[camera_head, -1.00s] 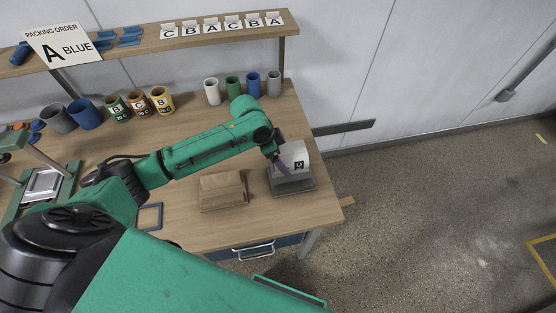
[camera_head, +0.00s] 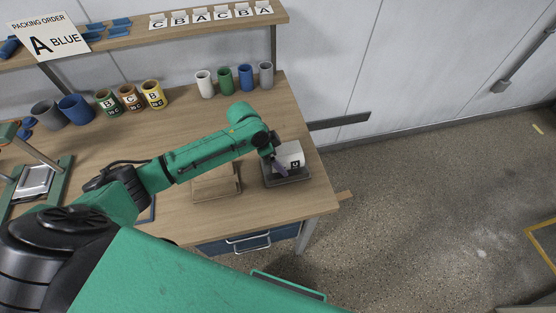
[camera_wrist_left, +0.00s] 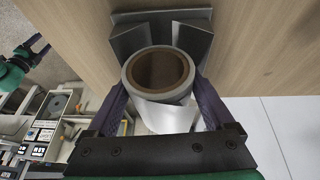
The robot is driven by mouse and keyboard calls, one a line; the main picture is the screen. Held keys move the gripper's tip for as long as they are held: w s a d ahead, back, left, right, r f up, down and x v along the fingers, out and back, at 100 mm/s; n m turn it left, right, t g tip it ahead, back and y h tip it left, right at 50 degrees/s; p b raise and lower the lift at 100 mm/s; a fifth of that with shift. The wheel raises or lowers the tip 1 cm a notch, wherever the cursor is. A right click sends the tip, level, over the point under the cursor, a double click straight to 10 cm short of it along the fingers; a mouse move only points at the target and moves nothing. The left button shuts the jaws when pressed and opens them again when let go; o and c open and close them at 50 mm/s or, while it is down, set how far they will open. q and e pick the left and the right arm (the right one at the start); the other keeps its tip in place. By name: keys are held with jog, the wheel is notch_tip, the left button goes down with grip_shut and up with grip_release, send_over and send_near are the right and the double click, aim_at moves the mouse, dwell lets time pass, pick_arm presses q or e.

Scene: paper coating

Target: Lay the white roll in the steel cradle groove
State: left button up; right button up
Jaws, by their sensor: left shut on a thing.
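The steel cradle (camera_head: 290,181) is a grey block on the table directly below the roll. Its angled groove walls (camera_wrist_left: 190,38) show behind the roll. I cannot tell whether the roll touches the groove. My right gripper (camera_wrist_left: 40,52) shows small at the left of the left wrist view, its fingers apart and empty.
A brown block (camera_head: 217,184) lies left of the cradle. Several coloured cups (camera_head: 226,80) stand at the back, below a shelf (camera_head: 190,30) with letter cards. The table's right edge is close beside the cradle. Bare table lies between the cups and the cradle.

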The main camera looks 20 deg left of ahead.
pick_arm(q)
jog(key=shift+s+a+f, duration=0.1)
jog(key=shift+s+f, duration=0.5)
jog(key=shift+f, duration=0.3)
pick_arm(e)
jog(key=shift+f, duration=0.15)
pick_arm(q)
jog(key=o, duration=1.2)
jog(key=shift+o, duration=0.2)
jog(key=shift+w+a+r, duration=0.2)
jog(key=shift+w+r, duration=0.05)
jog(key=shift+r, duration=0.25)
jog(key=r, duration=0.1)
jog(key=a+r+b, duration=0.1)
jog(key=r, duration=0.1)
jog(key=shift+w, duration=0.15)
jog(key=b+v, duration=0.1)
jog(key=v, duration=1)
jog(key=shift+s+r, duration=0.2)
jog(key=shift+r, duration=0.25)
pick_arm(e)
jog(key=f, duration=0.2)
jog(key=shift+w+f, duration=0.25)
jog(key=shift+f, duration=0.05)
pick_arm(q)
jog(key=shift+d, duration=0.15)
